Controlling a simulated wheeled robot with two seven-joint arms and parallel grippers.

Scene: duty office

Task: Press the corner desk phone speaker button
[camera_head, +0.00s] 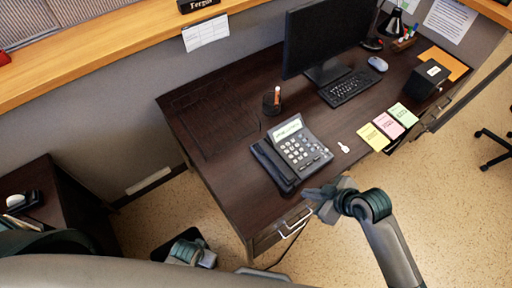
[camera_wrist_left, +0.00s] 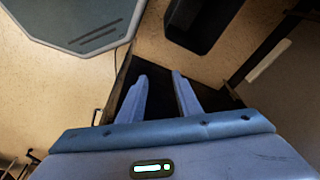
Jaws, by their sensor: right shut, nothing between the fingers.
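The desk phone (camera_head: 290,152) sits on the dark corner desk (camera_head: 222,165) near its front edge. It has a dark body, a lit screen, a light keypad and a handset on its left side. The speaker button is too small to tell apart. My right gripper (camera_head: 306,192) is shut and empty, just in front of the phone by the desk's front edge, apart from the keys. My left gripper (camera_wrist_left: 159,75) shows in the left wrist view with its two fingers apart and nothing between them. The phone is not seen in that view.
Sticky notes (camera_head: 389,125), a small white item (camera_head: 343,147) and a pen cup (camera_head: 271,102) lie near the phone. The monitor (camera_head: 325,38), keyboard (camera_head: 349,88) and mouse (camera_head: 378,64) stand farther back. A drawer handle (camera_head: 296,224) projects below the desk edge.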

